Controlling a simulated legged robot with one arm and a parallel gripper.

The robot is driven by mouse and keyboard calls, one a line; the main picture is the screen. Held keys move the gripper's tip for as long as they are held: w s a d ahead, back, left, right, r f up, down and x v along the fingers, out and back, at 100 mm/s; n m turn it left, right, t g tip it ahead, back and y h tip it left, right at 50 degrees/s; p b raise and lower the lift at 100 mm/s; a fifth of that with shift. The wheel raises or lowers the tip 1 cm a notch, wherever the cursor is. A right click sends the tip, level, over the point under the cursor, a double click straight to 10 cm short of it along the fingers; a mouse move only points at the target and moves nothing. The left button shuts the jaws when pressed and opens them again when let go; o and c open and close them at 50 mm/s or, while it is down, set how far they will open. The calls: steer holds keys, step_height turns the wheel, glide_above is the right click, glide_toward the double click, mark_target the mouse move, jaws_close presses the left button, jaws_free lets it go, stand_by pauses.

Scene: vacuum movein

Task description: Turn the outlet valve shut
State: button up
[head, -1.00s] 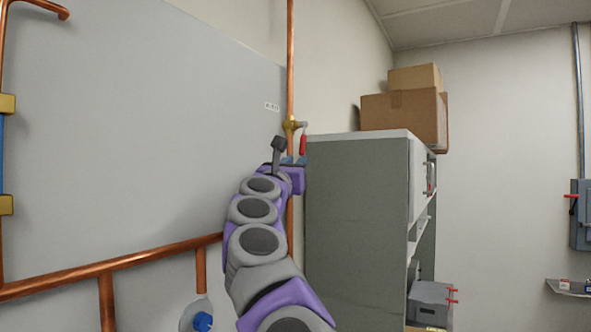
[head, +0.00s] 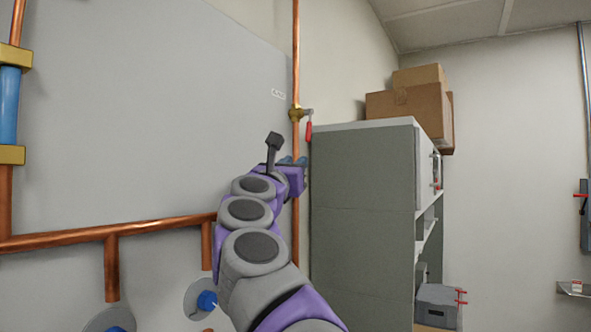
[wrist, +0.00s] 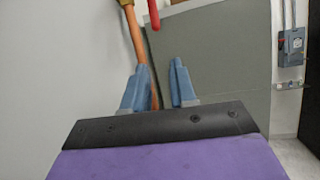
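The outlet valve (head: 296,113) has a brass body on a vertical copper pipe, with a red handle (head: 308,132) hanging down on its right side. A small label, too blurred to read, is on the panel to its left. My gripper (head: 292,161) is just below the handle in the head view, apart from it in the picture. In the wrist view, my gripper (wrist: 158,75) has its two blue fingers spread with nothing between them. The red handle (wrist: 154,14) shows at the top edge there, above the fingertips. The pipe passes behind the left finger.
A grey cabinet (head: 362,220) stands close to the right of the pipe, with cardboard boxes (head: 408,103) on top. A horizontal copper pipe (head: 150,225) runs along the lower left wall. A grey electrical box (wrist: 292,46) is on the far right wall.

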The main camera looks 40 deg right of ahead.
steer(key=shift+s+a+f+b, duration=0.55)
steer(key=shift+a+f+b, duration=0.25)
steer(key=shift+b, duration=0.15)
steer(key=shift+s+a+f+b, duration=0.5)
steer(key=shift+a+f+b, duration=0.3)
steer(key=shift+b, duration=0.15)
steer(key=p+v, duration=0.1)
steer(key=v, duration=1.6)
steer(key=shift+f, duration=0.2)
steer(key=shift+a, duration=0.1)
steer(key=shift+c, duration=0.3)
